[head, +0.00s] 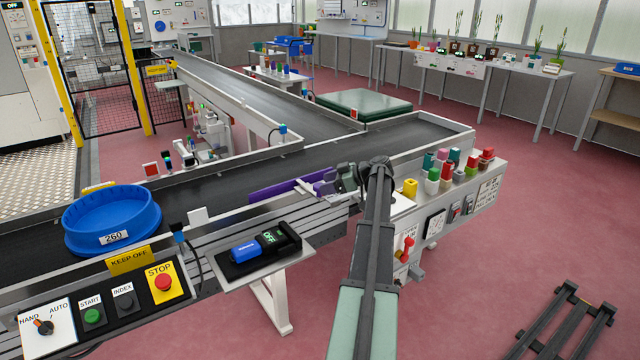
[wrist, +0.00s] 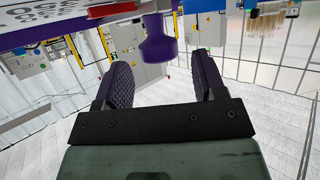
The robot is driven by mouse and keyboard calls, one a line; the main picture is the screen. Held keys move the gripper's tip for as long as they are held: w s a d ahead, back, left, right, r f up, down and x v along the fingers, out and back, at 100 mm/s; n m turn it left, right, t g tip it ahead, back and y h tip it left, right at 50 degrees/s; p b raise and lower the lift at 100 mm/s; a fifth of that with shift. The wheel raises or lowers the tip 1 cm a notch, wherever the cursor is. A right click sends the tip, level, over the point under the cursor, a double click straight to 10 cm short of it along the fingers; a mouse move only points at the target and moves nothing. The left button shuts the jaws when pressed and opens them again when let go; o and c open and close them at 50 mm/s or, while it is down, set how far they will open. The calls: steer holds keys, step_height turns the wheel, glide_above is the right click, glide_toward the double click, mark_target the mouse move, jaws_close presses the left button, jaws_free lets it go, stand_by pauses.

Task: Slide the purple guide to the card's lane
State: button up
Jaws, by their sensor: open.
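My gripper (head: 340,182) is at the belt's near rail, and the arm partly hides that area. In the wrist view my gripper (wrist: 158,66) is open, with a finger on each side. A purple knob (wrist: 158,48) shows between and just beyond the fingertips; I cannot tell whether they touch it. A white panel with dark print (wrist: 45,28) is at the upper left there. I cannot tell which card the task means.
A blue round tub marked 260 (head: 112,215) sits on the belt at left. A yellow block (head: 410,188) and several coloured pegs (head: 455,165) stand right of my arm. A control panel (head: 100,312) is at lower left. The belt (head: 390,142) beyond the guide is clear.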

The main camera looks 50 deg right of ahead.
steer(key=p+v, duration=0.2)
steer(key=v, duration=0.5)
steer(key=shift+s, duration=0.2)
steer(key=shift+d+r, duration=0.1)
